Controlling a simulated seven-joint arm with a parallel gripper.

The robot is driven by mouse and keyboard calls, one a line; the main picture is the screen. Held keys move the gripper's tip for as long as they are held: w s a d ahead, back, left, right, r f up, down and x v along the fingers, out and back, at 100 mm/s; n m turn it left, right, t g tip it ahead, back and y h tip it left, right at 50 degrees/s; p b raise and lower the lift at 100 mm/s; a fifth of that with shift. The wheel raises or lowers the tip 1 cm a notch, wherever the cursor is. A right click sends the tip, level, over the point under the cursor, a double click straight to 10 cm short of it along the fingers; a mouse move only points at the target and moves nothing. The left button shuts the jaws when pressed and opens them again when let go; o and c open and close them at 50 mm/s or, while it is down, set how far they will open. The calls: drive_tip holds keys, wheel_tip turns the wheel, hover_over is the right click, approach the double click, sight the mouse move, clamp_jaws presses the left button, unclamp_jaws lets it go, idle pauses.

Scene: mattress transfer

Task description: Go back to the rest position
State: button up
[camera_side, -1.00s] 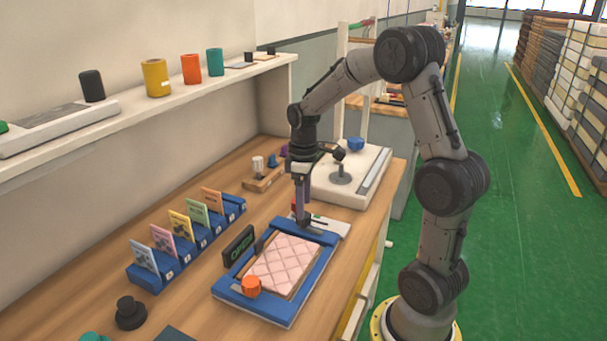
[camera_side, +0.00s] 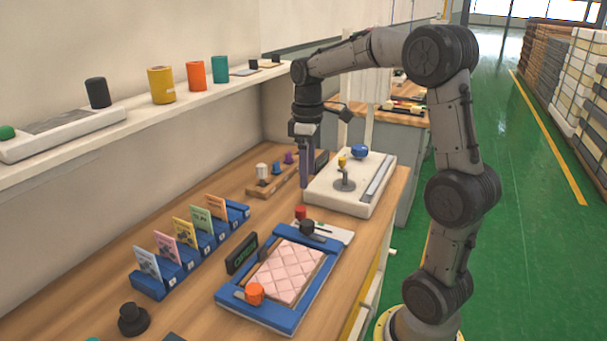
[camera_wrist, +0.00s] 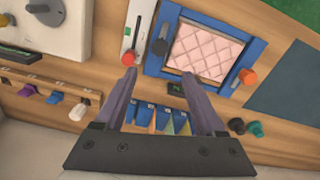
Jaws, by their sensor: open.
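My gripper (camera_side: 304,182) hangs pointing down above the workbench, behind the blue frame and left of the white joystick panel. In the wrist view my gripper (camera_wrist: 160,75) shows its two fingers spread apart, with nothing between them. A pink quilted mattress sample (camera_side: 285,272) lies flat inside the blue frame (camera_side: 262,314) on the bench. The sample also shows in the wrist view (camera_wrist: 205,50), beyond the right finger and apart from it.
A white panel with a joystick (camera_side: 338,202) stands at the bench's far end. A slider unit with a red knob (camera_side: 300,212) adjoins the frame. Blue holders with coloured cards (camera_side: 172,277) stand left. A shelf (camera_side: 140,118) runs along the wall.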

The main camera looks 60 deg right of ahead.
drive_tip(key=s+a+r+n+t, duration=0.1)
drive_tip(key=s+a+r, duration=0.2)
drive_tip(key=a, duration=0.3)
drive_tip(key=s+a+r+n+t, duration=0.1)
drive_tip(key=s+a+r+t, duration=0.15)
drive_tip(key=a+r, duration=0.2)
drive_tip(key=s+a+f+m+t, duration=0.2)
drive_tip(key=s+a+f+m, duration=0.2)
drive_tip(key=s, duration=0.6)
wheel_tip(320, 180, down, 3)
drive_tip(key=shift+a+f, duration=0.1)
drive_tip(key=shift+a, duration=1.15)
